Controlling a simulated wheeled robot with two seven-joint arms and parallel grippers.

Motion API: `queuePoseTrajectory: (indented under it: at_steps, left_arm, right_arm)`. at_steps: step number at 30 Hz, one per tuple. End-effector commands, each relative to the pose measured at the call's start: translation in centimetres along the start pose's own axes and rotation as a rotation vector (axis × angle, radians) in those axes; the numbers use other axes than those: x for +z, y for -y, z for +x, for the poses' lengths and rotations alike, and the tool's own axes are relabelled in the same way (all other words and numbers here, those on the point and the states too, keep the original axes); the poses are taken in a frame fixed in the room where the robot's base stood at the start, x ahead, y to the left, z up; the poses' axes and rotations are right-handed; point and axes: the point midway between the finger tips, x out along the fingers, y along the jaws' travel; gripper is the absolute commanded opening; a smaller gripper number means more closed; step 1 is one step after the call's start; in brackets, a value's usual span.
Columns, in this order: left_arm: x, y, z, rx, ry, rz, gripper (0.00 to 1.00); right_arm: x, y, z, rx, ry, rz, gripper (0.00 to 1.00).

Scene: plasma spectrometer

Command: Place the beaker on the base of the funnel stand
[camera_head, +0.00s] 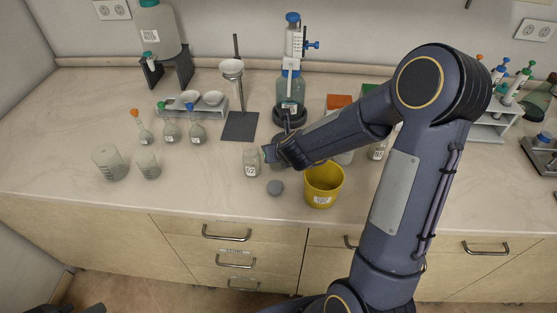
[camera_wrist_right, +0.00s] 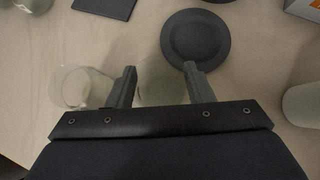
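The funnel stand has a dark flat base (camera_head: 239,127), an upright rod and a white funnel (camera_head: 231,68). Its base seems to show at the top of the right wrist view (camera_wrist_right: 105,5). My right gripper (camera_head: 270,153) is low over the bench, in front of the stand. In the wrist view its fingers (camera_wrist_right: 160,77) are apart, with a faint clear glass vessel (camera_wrist_right: 160,88) between them. Whether they touch it is unclear. A labelled glass vessel (camera_head: 250,162) stands just left of the gripper. Two clear beakers (camera_head: 109,162) (camera_head: 148,166) stand at the left. My left gripper is not in view.
A blue-topped dispenser bottle (camera_head: 291,90) stands behind my right arm. Several flasks (camera_head: 170,131) stand at a rack (camera_head: 210,105) left of the stand. The front left bench is clear.

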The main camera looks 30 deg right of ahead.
Motion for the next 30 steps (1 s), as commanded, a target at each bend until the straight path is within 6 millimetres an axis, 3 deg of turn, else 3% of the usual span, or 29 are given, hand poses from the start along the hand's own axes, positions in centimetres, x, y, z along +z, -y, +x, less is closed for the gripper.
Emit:
queuePoseTrajectory:
  at_steps: [1, 5, 13, 18, 23, 30]
  left_arm:
    - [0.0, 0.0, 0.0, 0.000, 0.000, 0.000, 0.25]
    - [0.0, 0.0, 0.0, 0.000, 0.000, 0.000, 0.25]
    - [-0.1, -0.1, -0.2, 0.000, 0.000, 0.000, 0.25]
    - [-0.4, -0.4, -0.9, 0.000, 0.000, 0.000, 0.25]
    - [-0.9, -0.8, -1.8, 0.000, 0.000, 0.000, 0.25]
    - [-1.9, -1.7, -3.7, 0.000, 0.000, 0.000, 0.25]
  right_arm:
    - [0.0, 0.0, 0.0, 0.000, 0.000, 0.000, 0.37]
    - [0.0, 0.0, 0.0, 0.000, 0.000, 0.000, 0.21]
    - [0.2, 0.0, -0.2, 0.000, 0.000, -0.001, 0.21]
    - [1.4, -0.1, -1.4, -0.001, 0.002, -0.002, 0.21]
    - [2.8, -0.4, -4.0, 0.002, 0.005, -0.002, 0.20]
    - [3.2, -2.0, -11.1, 0.004, 0.005, -0.002, 0.20]
